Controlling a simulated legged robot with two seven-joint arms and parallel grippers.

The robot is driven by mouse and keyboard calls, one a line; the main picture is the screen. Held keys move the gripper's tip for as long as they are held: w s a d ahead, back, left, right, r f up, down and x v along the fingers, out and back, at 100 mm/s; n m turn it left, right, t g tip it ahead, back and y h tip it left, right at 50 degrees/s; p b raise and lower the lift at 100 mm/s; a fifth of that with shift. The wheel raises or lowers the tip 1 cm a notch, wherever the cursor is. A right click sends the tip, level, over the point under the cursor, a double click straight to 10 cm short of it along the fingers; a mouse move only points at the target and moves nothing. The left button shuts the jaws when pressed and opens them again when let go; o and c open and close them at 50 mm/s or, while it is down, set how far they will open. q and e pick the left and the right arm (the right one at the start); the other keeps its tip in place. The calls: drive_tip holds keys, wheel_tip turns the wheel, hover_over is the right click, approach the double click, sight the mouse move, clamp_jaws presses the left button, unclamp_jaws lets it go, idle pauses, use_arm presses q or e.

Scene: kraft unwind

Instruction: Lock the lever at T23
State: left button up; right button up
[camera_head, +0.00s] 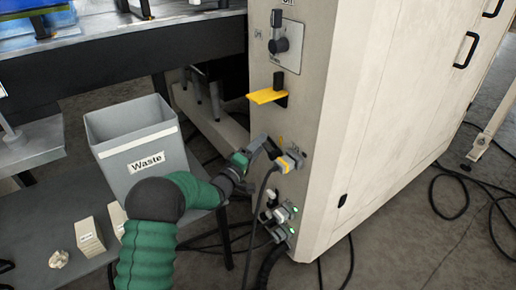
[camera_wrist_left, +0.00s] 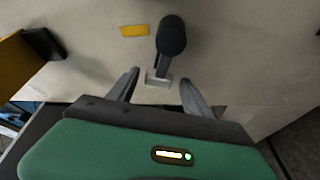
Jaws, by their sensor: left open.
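A lever with a round black knob (camera_wrist_left: 172,36) stands out from the beige cabinet wall in the left wrist view, with a small pale base (camera_wrist_left: 158,80) below it. A yellow label (camera_wrist_left: 134,30) is beside the knob. My left gripper (camera_wrist_left: 159,88) is open, its two fingers apart on either side of the lever's base, with the knob beyond the fingertips. I cannot tell whether they touch it. In the head view my left gripper (camera_head: 268,145) is at the cabinet side, next to a grey and yellow connector (camera_head: 291,161). No T23 marking is readable. My right gripper is not in view.
A yellow plate (camera_head: 267,96) on a black mount juts from the cabinet above my gripper. Lower connectors (camera_head: 284,212) with green lights and black cables sit below. A grey waste bin (camera_head: 135,137) stands left.

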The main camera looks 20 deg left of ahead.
use_arm(q)
drive_tip(key=shift+f, duration=0.1)
clamp_jaws()
idle(0.5)
